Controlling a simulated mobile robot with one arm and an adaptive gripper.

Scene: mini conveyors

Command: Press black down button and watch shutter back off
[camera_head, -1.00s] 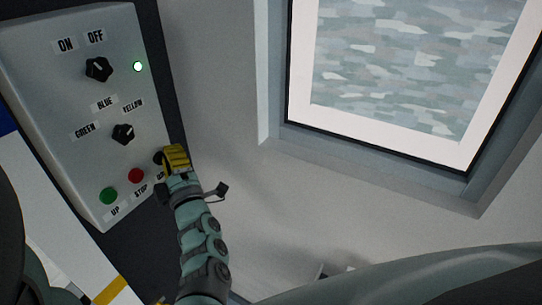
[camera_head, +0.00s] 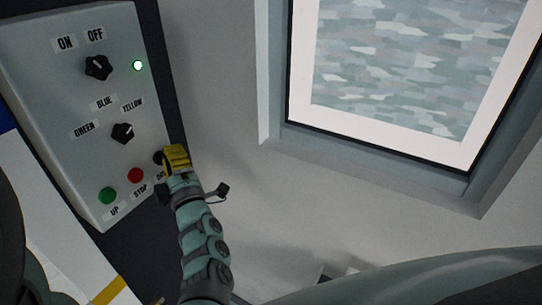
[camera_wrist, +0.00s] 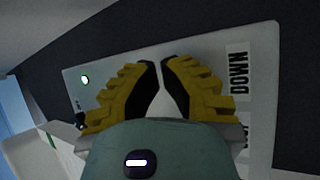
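The grey control box (camera_head: 50,110) is at the left of the head view. Its black down button (camera_head: 158,158) peeks out just left of my gripper, partly hidden. My gripper (camera_head: 176,153) has yellow fingers and is right at the button's place; whether it touches the button is hard to tell. In the wrist view my gripper (camera_wrist: 161,61) has its fingertips together with only a sliver between them and nothing held. The fingers hide the button there, and the DOWN label (camera_wrist: 238,73) shows to their right. No shutter is clearly identifiable.
The red stop button (camera_head: 135,175) and green up button (camera_head: 107,195) sit close by. Two black knobs (camera_head: 98,67) (camera_head: 123,133) and a lit lamp (camera_head: 138,65) are higher on the box. A framed window (camera_head: 410,75) with a mottled pane is at right.

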